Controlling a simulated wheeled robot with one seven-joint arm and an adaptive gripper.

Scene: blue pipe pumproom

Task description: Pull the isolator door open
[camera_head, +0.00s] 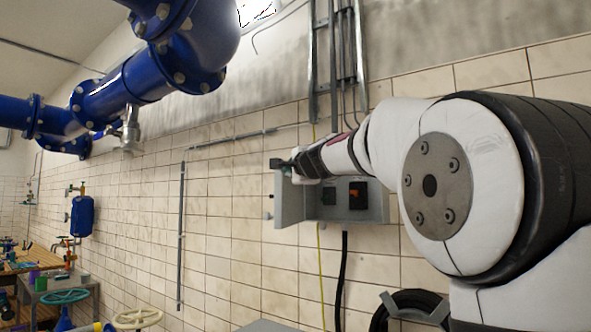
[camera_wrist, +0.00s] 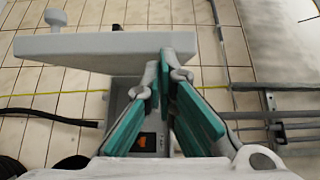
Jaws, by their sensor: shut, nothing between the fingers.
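The isolator is a light grey wall box (camera_head: 374,214) below the conduits in the head view. Its grey door (camera_head: 287,205) stands swung out from the box's left side, showing the inside with a dark switch (camera_head: 358,195). In the wrist view the door (camera_wrist: 90,48) is a pale panel with a round knob (camera_wrist: 56,18), and the box interior shows below it with an orange-marked switch (camera_wrist: 148,141). My gripper (camera_head: 284,164) is at the door's top edge; its teal fingers (camera_wrist: 166,72) converge, shut and empty, overlapping the door in view. Whether they touch it I cannot tell.
Conduits (camera_head: 335,60) run up the wall above the box, and a black cable (camera_head: 341,270) hangs below. A dark hose coil (camera_head: 408,308) is at lower right. Large blue pipes (camera_head: 125,85) cross the upper left. The tiled wall left of the door is mostly clear.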

